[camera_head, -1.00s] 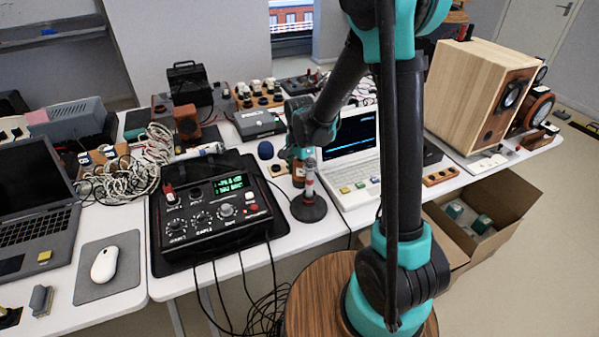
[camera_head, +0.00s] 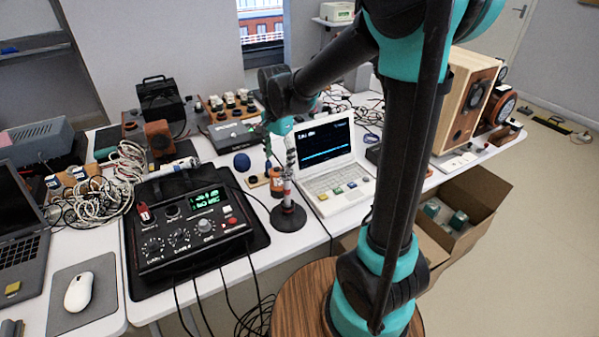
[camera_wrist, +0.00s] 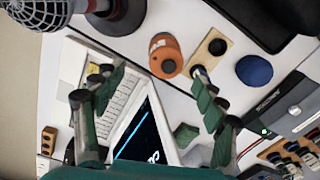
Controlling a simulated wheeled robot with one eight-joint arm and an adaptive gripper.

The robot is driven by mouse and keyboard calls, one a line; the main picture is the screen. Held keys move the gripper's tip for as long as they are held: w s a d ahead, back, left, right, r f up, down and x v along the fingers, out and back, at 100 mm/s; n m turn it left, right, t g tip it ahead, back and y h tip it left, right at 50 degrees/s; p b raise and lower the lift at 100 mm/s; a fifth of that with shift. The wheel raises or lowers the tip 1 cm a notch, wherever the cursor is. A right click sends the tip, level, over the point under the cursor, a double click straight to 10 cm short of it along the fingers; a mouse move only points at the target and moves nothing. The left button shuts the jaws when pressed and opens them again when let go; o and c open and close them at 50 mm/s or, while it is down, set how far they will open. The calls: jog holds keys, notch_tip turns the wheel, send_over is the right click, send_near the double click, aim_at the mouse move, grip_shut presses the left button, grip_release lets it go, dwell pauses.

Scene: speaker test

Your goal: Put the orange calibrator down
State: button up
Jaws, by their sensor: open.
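The orange calibrator (camera_head: 277,186) stands upright on the white table, just behind the microphone stand's round base. The wrist view shows the calibrator (camera_wrist: 165,58) from above, as a short orange cylinder with a dark mark on top. My gripper (camera_wrist: 150,74) is open and empty, with its green fingers spread wide. The calibrator lies beyond the fingertips, between their lines, and apart from both. In the head view my gripper (camera_head: 277,146) hangs above the calibrator, partly overlapped by the microphone stand.
The microphone stand (camera_head: 288,216) is close in front of the calibrator. A wooden block with a dark round spot (camera_wrist: 210,50) and a blue ball (camera_wrist: 254,71) sit beside it. A white laptop (camera_head: 335,183) stands to the right, and a black mixer (camera_head: 190,228) to the left.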

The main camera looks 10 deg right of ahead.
jog(key=s+d+f+n+t, duration=0.1)
jog(key=s+d+f+n, duration=0.1)
jog(key=s+d, duration=0.3)
jog(key=s+d+f+n+t, duration=0.1)
jog(key=s+d+f+n, duration=0.1)
jog(key=s+d+n, duration=0.2)
jog(key=s+d+f+n+t, duration=0.2)
jog(key=s+d+f+n, duration=0.1)
jog(key=s+d, duration=0.4)
jog(key=shift+d+f+n, duration=0.1)
jog(key=shift+d+n, duration=0.15)
jog(key=shift+n, duration=0.25)
